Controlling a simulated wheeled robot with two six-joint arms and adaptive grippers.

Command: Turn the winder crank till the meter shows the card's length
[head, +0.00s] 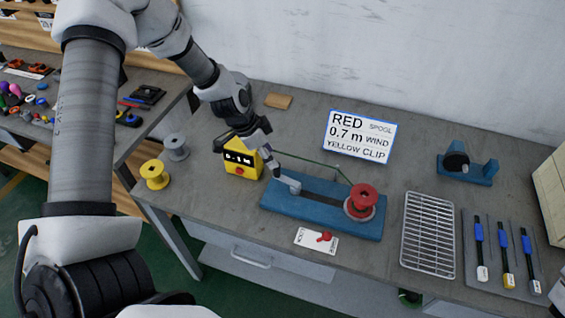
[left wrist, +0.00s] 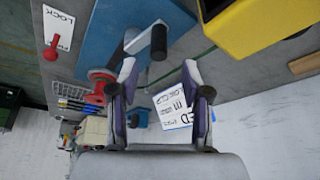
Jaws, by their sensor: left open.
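The winder is a blue base (head: 335,217) with a red spool (head: 363,197) on its right end and a grey crank (head: 291,184) on its left end. In the left wrist view the crank's black knob (left wrist: 158,42) stands just beyond my fingertips. My left gripper (head: 275,172) is open and empty close to the crank, its fingers (left wrist: 160,80) apart and not around the knob. The yellow meter (head: 242,164) stands left of it; its small display seems to read 0.1 m. The white card (head: 359,137) reads RED spool, 0.7 m wind, yellow clip. My right gripper is out of view.
A green line runs from near the meter to the red spool. A lock card (head: 316,241) with a red piece lies in front of the base. A wire rack (head: 428,236) and several pen-like tools stand right. Yellow (head: 155,174) and grey (head: 176,147) spools stand left.

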